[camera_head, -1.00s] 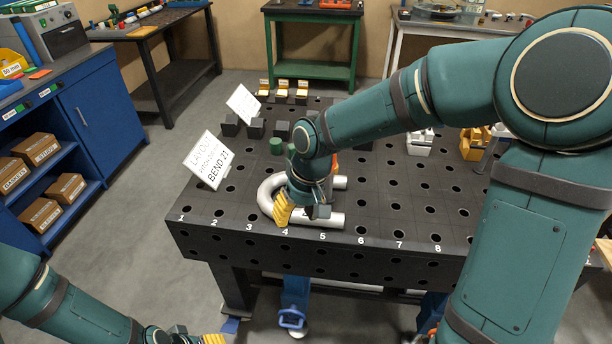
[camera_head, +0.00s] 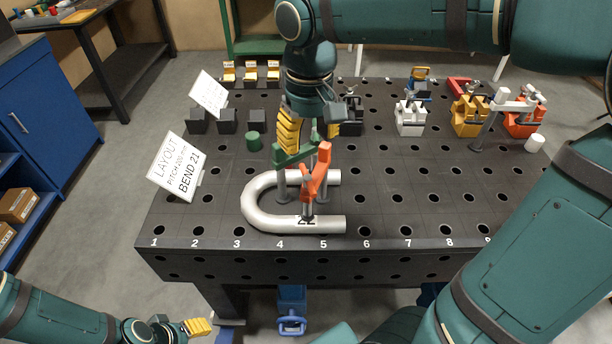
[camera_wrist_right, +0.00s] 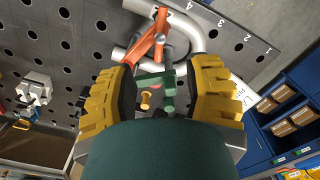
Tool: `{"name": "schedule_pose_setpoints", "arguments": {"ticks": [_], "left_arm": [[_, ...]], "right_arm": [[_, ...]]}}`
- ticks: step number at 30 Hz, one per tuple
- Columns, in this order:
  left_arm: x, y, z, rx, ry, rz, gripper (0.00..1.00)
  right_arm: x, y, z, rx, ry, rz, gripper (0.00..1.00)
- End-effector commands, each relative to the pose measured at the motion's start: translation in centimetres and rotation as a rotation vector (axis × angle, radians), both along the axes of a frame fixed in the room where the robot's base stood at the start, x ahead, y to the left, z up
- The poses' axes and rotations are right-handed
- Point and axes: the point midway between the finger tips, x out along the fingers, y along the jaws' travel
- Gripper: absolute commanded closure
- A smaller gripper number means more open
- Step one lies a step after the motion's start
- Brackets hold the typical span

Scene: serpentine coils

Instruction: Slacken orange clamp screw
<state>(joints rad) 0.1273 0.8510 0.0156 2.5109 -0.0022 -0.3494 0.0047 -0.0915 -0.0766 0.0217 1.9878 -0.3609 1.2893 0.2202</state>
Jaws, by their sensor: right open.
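The orange clamp (camera_head: 318,172) stands on the front leg of a silver U-bent tube (camera_head: 262,190) and also shows in the right wrist view (camera_wrist_right: 150,40). A green clamp (camera_head: 292,158) stands just behind it, on the tube's back leg. My right gripper (camera_head: 309,130) is open, pointing down just behind and above the clamps. In the right wrist view its yellow fingers (camera_wrist_right: 163,95) are spread, with green clamp parts and a small amber knob (camera_wrist_right: 146,99) showing between them. I cannot tell which clamp the knob belongs to. My left gripper (camera_head: 200,327) is low at left, away from the table.
The dark perforated table (camera_head: 400,205) has a layout sign (camera_head: 180,168) at left and a green cylinder (camera_head: 254,142) behind the tube. White (camera_head: 410,118) and yellow (camera_head: 468,115) clamp blocks stand at back right.

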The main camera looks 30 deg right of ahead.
Motion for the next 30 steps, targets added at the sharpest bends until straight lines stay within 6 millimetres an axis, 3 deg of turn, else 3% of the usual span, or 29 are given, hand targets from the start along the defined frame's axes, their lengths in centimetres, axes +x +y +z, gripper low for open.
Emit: {"name": "schedule_pose_setpoints", "arguments": {"ticks": [1,6,15,29,30], "left_arm": [[0.1,0.0,-0.6,0.0,-0.002,0.001,0.48],[0.3,0.0,-1.6,0.001,-0.007,0.002,0.48],[0.5,0.1,-2.8,0.003,-0.013,0.003,0.48],[0.6,0.1,-3.0,0.003,-0.014,0.004,0.48],[0.6,0.1,-3.0,0.003,-0.015,0.004,0.48]], "right_arm": [[0.0,0.0,-1.5,0.0,0.005,0.0,0.5],[0.0,0.0,-4.9,-0.001,0.005,0.0,0.5],[0.0,0.0,-9.3,0.0,0.003,0.001,0.5],[0.1,0.0,-10.3,0.0,0.0,0.0,0.5],[0.0,0.0,-10.3,0.0,0.0,0.0,0.55]]}}
